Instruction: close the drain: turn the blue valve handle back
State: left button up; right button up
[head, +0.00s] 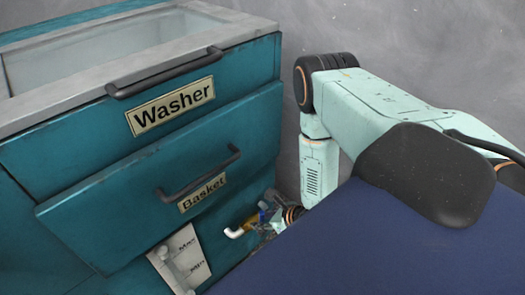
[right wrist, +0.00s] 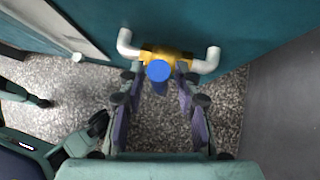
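The blue valve handle (right wrist: 158,71) sits on a yellow valve body (right wrist: 178,58) low on the front of the teal cabinet. White bent pipe ends (right wrist: 208,62) stick out on both sides of the valve. In the head view the yellow valve (head: 251,221) is small and partly hidden by my right gripper (head: 272,217). In the right wrist view my right gripper (right wrist: 160,88) is open, with one finger on each side of the blue handle. I cannot tell whether either finger touches it.
The teal cabinet has a "Washer" panel (head: 170,106) and a protruding "Basket" drawer (head: 110,205) with a dark handle (head: 200,176) above the valve. A white Max/Min gauge plate (head: 182,256) is left of the valve. Speckled floor (right wrist: 75,100) lies below.

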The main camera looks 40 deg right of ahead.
dwell(0.3)
jog(key=shift+v, duration=5.95)
